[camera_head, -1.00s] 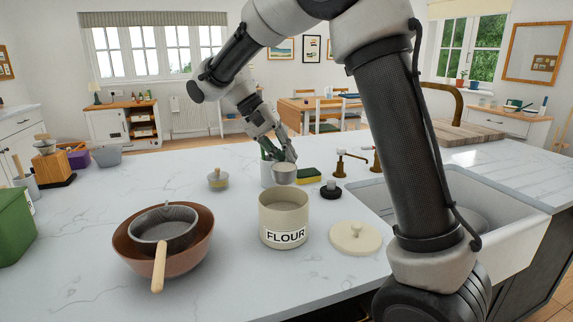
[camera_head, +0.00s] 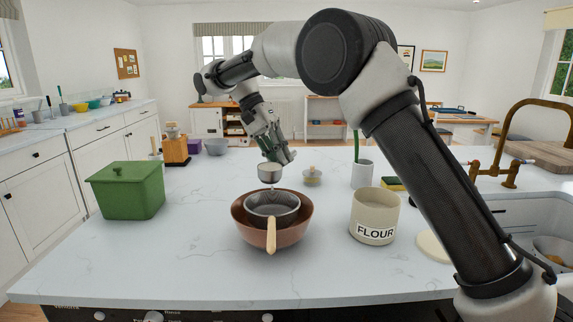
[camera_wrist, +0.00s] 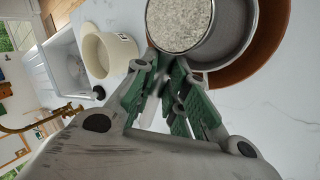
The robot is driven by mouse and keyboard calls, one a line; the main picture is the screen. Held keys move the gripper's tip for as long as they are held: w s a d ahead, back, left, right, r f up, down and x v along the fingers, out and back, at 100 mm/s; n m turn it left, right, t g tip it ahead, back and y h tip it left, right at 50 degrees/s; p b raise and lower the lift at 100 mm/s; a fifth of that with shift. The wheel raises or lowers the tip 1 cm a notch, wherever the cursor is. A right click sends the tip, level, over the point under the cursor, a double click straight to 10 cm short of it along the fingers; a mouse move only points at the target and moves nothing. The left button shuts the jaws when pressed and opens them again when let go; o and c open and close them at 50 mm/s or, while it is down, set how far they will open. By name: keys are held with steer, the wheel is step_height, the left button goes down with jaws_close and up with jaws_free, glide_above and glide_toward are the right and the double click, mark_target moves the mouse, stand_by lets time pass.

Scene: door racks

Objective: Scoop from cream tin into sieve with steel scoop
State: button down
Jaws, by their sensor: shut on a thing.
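My gripper (camera_head: 276,157) is shut on the steel scoop (camera_head: 270,174), holding it above the far side of the sieve. In the wrist view the scoop is filled with pale grainy powder (camera_wrist: 180,20), and the green finger pads of my gripper (camera_wrist: 172,92) close on its handle. The grey sieve (camera_head: 272,203), with a wooden handle, rests in a copper-brown bowl (camera_head: 300,232); its mesh (camera_wrist: 229,35) shows partly in the wrist view. The cream tin (camera_head: 374,217) marked FLOUR stands open to the right. Its inside is mostly hidden in the head view.
The cream lid (camera_head: 431,248) lies right of the tin, partly behind my arm. A green bin (camera_head: 131,190) stands at left. A small lidded pot (camera_head: 312,177) and a pale crock (camera_head: 362,174) stand behind. The sink is at right. The counter in front is clear.

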step_height(320, 180, up, 5)
steer(key=t+y, duration=0.4)
steer(key=y, duration=0.3)
steer(key=n+t+y, duration=0.1)
steer(key=t+y, duration=0.4)
steer(key=y, duration=0.2)
steer(key=n+t+y, duration=0.1)
steer(key=t+y, duration=0.3)
steer(key=y, duration=0.4)
steer(key=shift+d+f, duration=0.1)
steer(key=shift+d, duration=0.05)
steer(key=shift+s+r+n+t+y, duration=0.15)
steer(key=shift+r+n+t+y, duration=0.05)
steer(key=shift+y, duration=0.45)
steer(key=shift+s+r+n+t+y, duration=0.15)
steer(key=shift+r+n+t+y, duration=0.05)
steer(key=shift+y, duration=0.45)
